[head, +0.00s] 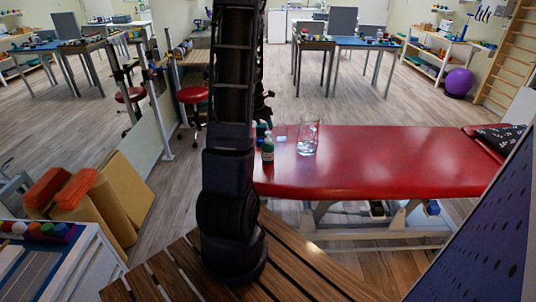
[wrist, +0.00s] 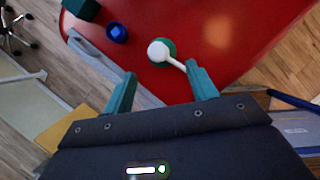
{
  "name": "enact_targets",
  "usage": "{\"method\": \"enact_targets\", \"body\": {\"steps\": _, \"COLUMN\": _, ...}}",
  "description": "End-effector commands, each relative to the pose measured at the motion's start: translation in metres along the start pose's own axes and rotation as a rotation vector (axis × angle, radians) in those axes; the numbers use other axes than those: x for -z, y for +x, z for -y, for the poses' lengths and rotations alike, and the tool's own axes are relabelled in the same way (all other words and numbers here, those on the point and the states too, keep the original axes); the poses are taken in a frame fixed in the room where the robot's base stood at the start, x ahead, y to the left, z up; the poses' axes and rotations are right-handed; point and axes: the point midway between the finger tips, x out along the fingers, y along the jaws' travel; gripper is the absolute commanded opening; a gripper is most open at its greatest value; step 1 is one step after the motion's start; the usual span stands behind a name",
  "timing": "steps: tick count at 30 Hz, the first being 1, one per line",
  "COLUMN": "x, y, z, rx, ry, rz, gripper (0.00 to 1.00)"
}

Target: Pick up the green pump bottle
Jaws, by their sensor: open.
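The green pump bottle (head: 267,150) stands upright near the left end of the red treatment table in the head view. In the wrist view I look down on its white pump head (wrist: 158,50), with a green rim of the bottle around it. The spout points to the lower right, its tip close to my right finger in the picture. My gripper (wrist: 161,82) is open, with two teal fingers spread and nothing between them. The bottle appears beyond the fingertips. In the head view my arm hides the gripper.
The red table (head: 380,165) holds a clear glass jug (head: 308,138) right of the bottle. A blue round item (wrist: 117,32) and a dark green block (wrist: 83,9) are left of the bottle in the wrist view. The table's right part is mostly clear.

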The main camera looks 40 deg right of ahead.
Motion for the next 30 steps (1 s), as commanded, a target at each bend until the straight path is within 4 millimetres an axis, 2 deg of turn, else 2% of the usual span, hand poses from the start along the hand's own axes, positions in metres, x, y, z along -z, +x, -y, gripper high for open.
{"method": "enact_targets", "body": {"steps": 15, "x": -0.001, "y": 0.056, "z": 0.004, "rx": 0.001, "ry": -0.035, "rz": -0.008, "gripper": 0.57}}
{"method": "enact_targets", "body": {"steps": 23, "x": -0.002, "y": 0.07, "z": 0.003, "rx": 0.0, "ry": -0.033, "rz": -0.006, "gripper": 0.57}}
{"method": "enact_targets", "body": {"steps": 30, "x": 0.003, "y": 0.096, "z": -0.004, "rx": 0.001, "ry": -0.036, "rz": -0.008, "gripper": 0.57}}
